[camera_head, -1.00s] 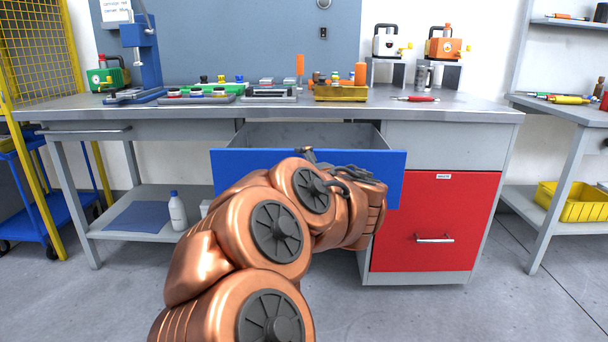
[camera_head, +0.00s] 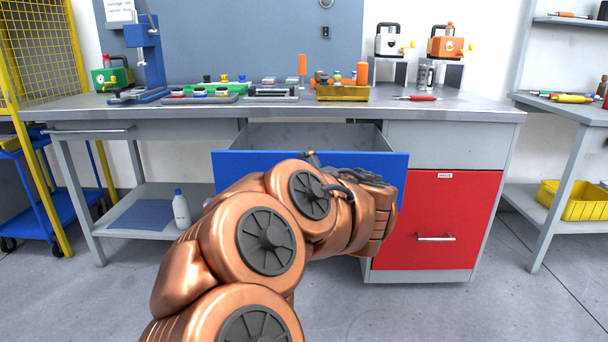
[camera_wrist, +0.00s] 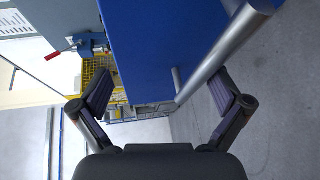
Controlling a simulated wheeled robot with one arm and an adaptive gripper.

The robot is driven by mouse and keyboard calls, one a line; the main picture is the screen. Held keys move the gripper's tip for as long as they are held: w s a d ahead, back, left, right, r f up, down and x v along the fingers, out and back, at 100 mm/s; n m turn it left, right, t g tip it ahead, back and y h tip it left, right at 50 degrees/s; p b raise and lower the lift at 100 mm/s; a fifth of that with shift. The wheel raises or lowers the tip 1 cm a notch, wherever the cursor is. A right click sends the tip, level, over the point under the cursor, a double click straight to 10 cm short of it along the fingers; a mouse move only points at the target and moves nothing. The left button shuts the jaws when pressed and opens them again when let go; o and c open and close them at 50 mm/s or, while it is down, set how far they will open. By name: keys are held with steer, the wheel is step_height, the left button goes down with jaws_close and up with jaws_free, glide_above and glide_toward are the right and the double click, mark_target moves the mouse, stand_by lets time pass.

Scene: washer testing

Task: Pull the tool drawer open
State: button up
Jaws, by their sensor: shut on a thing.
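The tool drawer has a blue front (camera_head: 240,168) and stands pulled out from under the workbench, its grey inside (camera_head: 315,136) showing from above. In the wrist view the blue front (camera_wrist: 150,45) fills the upper middle, with its silver bar handle (camera_wrist: 222,52) running diagonally beside it. The fingers look wide apart, and the exact contact is hard to see.
The workbench top (camera_head: 450,108) carries an orange-topped yellow tray (camera_head: 342,93) and a red tool (camera_head: 415,98). A red cabinet door (camera_head: 437,215) is shut right of the drawer. A white bottle (camera_head: 181,210) stands on the lower shelf. The floor in front is clear.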

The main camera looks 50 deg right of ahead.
steer(key=shift+s+a+r, duration=0.3)
steer(key=shift+s+r, duration=0.35)
steer(key=shift+r, duration=0.2)
steer(key=shift+c, duration=0.9)
steer(key=shift+s+a+p, duration=0.2)
steer(key=shift+s+p, duration=0.1)
steer(key=shift+s, duration=0.1)
steer(key=shift+c, duration=0.6)
steer(key=shift+s+f, duration=0.15)
steer(key=shift+s, duration=0.05)
steer(key=c, duration=0.3)
steer(key=shift+s+a+f+b, duration=0.15)
steer(key=shift+s+a, duration=0.1)
steer(key=shift+s, duration=0.35)
steer(key=shift+s+a+f+b, duration=0.2)
steer(key=shift+s+a, duration=0.1)
steer(key=shift+s, duration=0.25)
steer(key=shift+s+a+f+b, duration=0.15)
steer(key=shift+s+a, duration=0.1)
steer(key=shift+s, duration=0.35)
